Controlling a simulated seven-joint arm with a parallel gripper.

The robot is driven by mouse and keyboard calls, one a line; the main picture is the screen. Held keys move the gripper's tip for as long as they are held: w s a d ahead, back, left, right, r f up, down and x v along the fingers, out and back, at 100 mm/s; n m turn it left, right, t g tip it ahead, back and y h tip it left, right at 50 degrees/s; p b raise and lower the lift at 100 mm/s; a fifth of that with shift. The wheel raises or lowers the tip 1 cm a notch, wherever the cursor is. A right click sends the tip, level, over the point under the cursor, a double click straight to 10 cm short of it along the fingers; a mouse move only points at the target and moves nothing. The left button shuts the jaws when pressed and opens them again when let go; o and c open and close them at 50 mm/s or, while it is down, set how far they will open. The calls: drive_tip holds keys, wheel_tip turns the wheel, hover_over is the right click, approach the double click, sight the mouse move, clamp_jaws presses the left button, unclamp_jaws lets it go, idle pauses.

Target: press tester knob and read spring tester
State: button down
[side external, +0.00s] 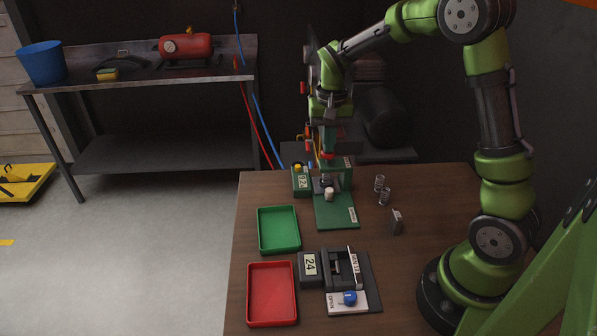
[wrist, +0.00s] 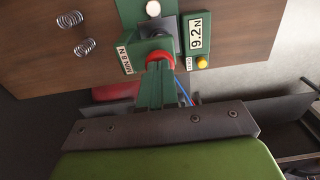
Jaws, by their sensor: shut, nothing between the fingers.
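The spring tester has a green base (side external: 337,214) and stands on the table below my gripper. Its red knob (wrist: 160,57) is at the fingertips of my gripper (wrist: 158,68), which is shut and empty. The fingertips appear to touch the knob; how far it is pressed cannot be told. A yellow button (wrist: 202,60) sits beside the readout. A pale round part (wrist: 153,9) shows at the tester's front. Whether a spring is inside is hidden.
A green tray (side external: 262,238) and a red tray (side external: 251,297) lie to the left.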

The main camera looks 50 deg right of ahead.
drive_tip(key=shift+r, duration=2.75)
drive_tip(key=shift+f, duration=0.4)
drive_tip(key=s+a+r+n+t+y, duration=0.1)
drive_tip(key=s+a+r+n+t, duration=0.1)
drive_tip(key=s+a, duration=0.4)
drive_tip(key=s+a+r+n+t+y, duration=0.1)
drive_tip(key=s+a+r+n+t, duration=0.2)
drive_tip(key=s, duration=0.7)
drive_tip(key=a+r+t, duration=0.2)
drive_tip(key=a, duration=0.2)
drive_tip(key=shift+s+r, duration=0.3)
drive_tip(key=shift+s, duration=0.1)
